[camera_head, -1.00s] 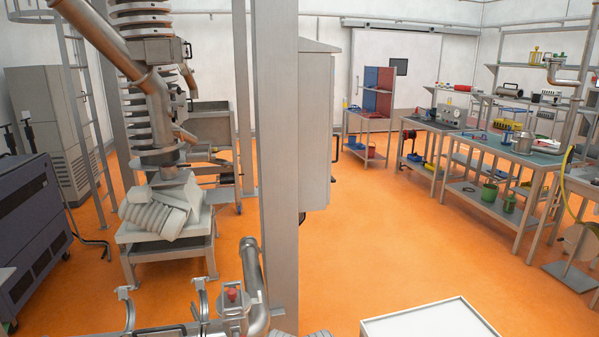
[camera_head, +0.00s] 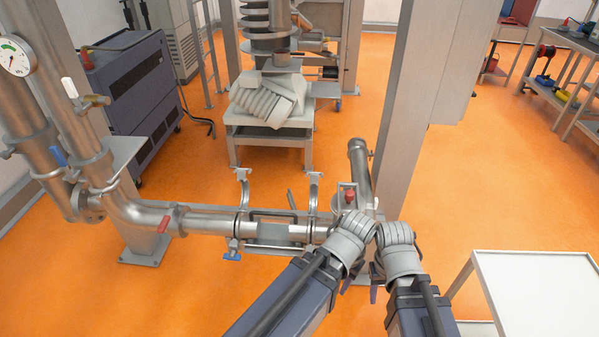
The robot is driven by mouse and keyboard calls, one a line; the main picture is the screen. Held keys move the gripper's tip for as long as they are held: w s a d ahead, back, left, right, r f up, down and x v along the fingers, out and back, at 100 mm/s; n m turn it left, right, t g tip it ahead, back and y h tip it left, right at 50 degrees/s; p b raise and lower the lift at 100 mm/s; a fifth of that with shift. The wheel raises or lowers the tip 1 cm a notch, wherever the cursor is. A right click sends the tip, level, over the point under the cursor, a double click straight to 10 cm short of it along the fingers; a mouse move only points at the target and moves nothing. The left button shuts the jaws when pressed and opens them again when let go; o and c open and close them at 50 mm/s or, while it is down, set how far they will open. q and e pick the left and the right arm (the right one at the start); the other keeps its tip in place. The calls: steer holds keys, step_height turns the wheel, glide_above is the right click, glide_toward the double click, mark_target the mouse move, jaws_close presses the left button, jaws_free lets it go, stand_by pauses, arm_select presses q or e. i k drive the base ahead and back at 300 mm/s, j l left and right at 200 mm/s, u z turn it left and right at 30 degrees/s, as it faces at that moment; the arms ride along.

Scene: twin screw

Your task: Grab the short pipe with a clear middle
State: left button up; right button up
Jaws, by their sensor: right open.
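The short pipe with a clear middle (camera_head: 281,234) lies level in the pipe run left of my arms, with dark rods along it. Two open clamps, one at its left (camera_head: 242,190) and one at its right (camera_head: 314,190), stand with their upper halves raised. My right gripper (camera_head: 374,294) shows as dark fingers below the right wrist, open, right of the short pipe and apart from it. My left wrist (camera_head: 347,243) covers the right end of the pipe run.
A steel pipe with valves and a gauge (camera_head: 15,55) stands at the left. A bent pipe (camera_head: 359,165) and a red knob (camera_head: 350,196) are behind my wrists. A grey post (camera_head: 398,110) rises behind them. A white-topped table (camera_head: 540,290) is at the lower right.

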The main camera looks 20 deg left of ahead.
mark_target(296, 230)
steer(key=i+j, duration=0.3)
steer(key=j, duration=0.15)
steer(key=i+j, duration=0.3)
steer(key=j, duration=0.15)
steer(key=i+j, duration=0.3)
steer(key=j, duration=0.15)
steer(key=k+j+u, duration=0.9)
steer(key=k+j, duration=0.15)
steer(key=j, duration=0.2)
